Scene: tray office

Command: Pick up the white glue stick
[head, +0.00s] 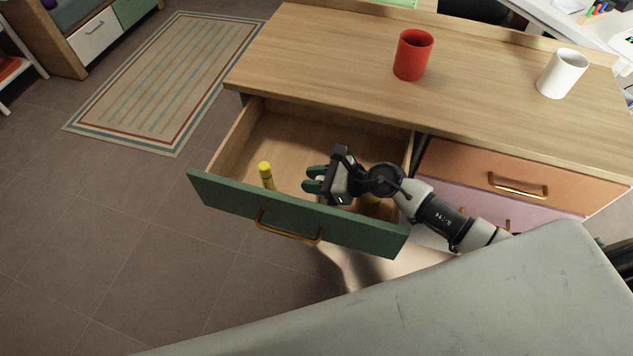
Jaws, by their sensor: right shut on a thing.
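My right gripper (313,179) reaches into the open green-fronted drawer (293,217) from the right, with its fingers pointing left. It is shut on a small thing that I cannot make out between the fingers. I cannot pick out a white glue stick anywhere in view. A yellow stick-shaped thing (266,175) stands in the drawer to the left of the gripper, close behind the drawer front and apart from the fingers. My left gripper is not in view.
A red cup (413,55) and a white cup (562,73) stand on the wooden desk top (330,60) above. An orange drawer (520,180) and a pink drawer (490,205) to the right are shut. The drawer's left and back floor is clear.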

